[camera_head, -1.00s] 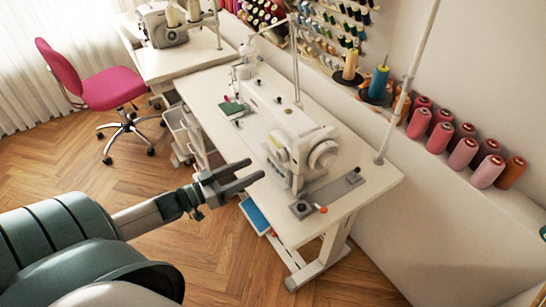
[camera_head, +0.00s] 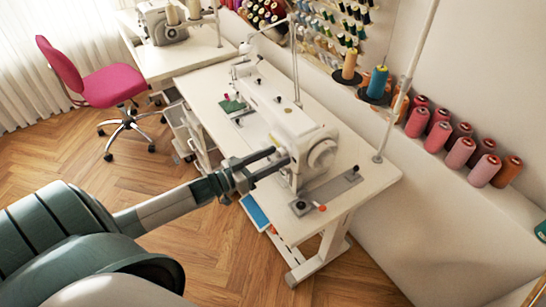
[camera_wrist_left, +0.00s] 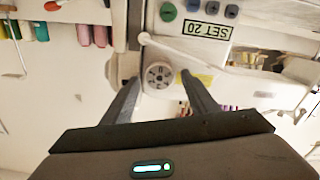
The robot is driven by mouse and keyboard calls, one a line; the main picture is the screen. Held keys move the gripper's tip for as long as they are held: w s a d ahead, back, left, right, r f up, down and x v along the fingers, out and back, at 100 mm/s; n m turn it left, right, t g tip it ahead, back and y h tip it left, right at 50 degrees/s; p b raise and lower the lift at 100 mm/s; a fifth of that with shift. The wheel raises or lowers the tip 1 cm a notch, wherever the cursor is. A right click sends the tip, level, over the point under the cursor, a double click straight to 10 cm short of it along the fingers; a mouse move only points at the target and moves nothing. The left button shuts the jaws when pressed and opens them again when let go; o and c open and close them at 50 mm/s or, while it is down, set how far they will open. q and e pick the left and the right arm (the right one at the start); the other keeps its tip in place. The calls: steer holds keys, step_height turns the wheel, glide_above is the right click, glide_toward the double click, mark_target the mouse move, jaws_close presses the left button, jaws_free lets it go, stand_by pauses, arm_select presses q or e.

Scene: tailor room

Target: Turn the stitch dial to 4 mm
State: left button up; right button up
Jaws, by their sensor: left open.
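The white sewing machine (camera_head: 285,115) stands on its white table (camera_head: 215,85). In the left wrist view a round grey dial (camera_wrist_left: 158,75) with dark marks sits on the machine's body; I take it as the stitch dial. Its marks are too small to read. My left gripper (camera_head: 281,157) is open, its two fingers pointing at the machine's near end. In the left wrist view the gripper (camera_wrist_left: 161,77) has one finger on each side of the dial, with nothing held. I cannot tell whether the fingers touch it. My right gripper is not in view.
A label reading "SET 20" (camera_wrist_left: 207,29) shows upside down near the dial. A grey plate (camera_head: 331,189) with knobs lies on the table's near end. Green cloth (camera_head: 232,105) lies farther back. A thread stand pole (camera_head: 408,80) rises at right, before spools (camera_head: 460,152).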

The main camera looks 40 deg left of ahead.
arm_select(q)
steer(key=shift+c, duration=0.5)
steer(key=c, duration=1)
steer(key=shift+o, duration=0.2)
steer(key=shift+m, duration=1.4)
steer(key=m, duration=0.3)
steer(key=shift+d, duration=0.1)
steer(key=m, duration=0.6)
steer(key=shift+s+d, duration=0.1)
